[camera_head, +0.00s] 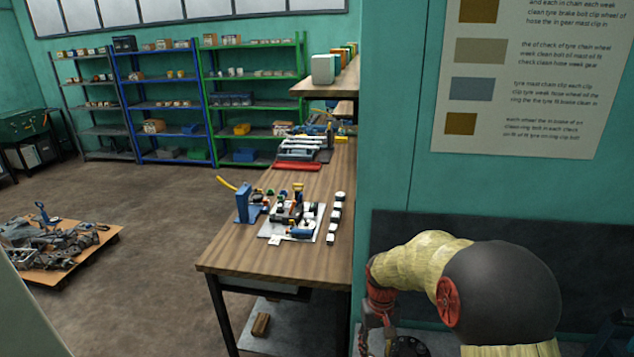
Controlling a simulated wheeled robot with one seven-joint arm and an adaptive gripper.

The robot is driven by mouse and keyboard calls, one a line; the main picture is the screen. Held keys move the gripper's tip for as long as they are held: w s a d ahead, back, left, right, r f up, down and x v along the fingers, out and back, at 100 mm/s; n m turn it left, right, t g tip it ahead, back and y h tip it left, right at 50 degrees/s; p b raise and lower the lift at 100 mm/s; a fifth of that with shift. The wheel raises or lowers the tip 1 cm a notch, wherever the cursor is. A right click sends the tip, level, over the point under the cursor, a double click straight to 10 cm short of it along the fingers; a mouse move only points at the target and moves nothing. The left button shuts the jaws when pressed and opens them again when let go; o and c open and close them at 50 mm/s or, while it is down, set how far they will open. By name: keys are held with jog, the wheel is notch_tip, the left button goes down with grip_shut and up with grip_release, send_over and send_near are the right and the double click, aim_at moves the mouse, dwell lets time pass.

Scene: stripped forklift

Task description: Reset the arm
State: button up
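My arm, in a yellowish sleeve with a large dark rounded joint, fills the lower right of the head view. It bends down to the left. My gripper (378,335) hangs at its lower end, beside the right edge of the workbench and below its top. The gripper is dark and partly cut off by the lower picture edge, and I cannot tell whether its fingers are open or shut. I see nothing clearly held in it.
A wooden workbench (235,250) stands left of my arm, bearing a white board (265,236) with small parts. A teal wall with a poster (530,60) is behind my arm. Shelves (250,100) line the back. A pallet of metal parts (75,268) lies left on open floor.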

jog(key=s+d+r+t+b, duration=0.1)
jog(key=s+r+t+b, duration=0.4)
jog(key=s+r, duration=1.5)
jog(key=shift+s+d+t, duration=0.25)
jog(key=shift+s+t, duration=0.65)
jog(key=shift+s, duration=0.7)
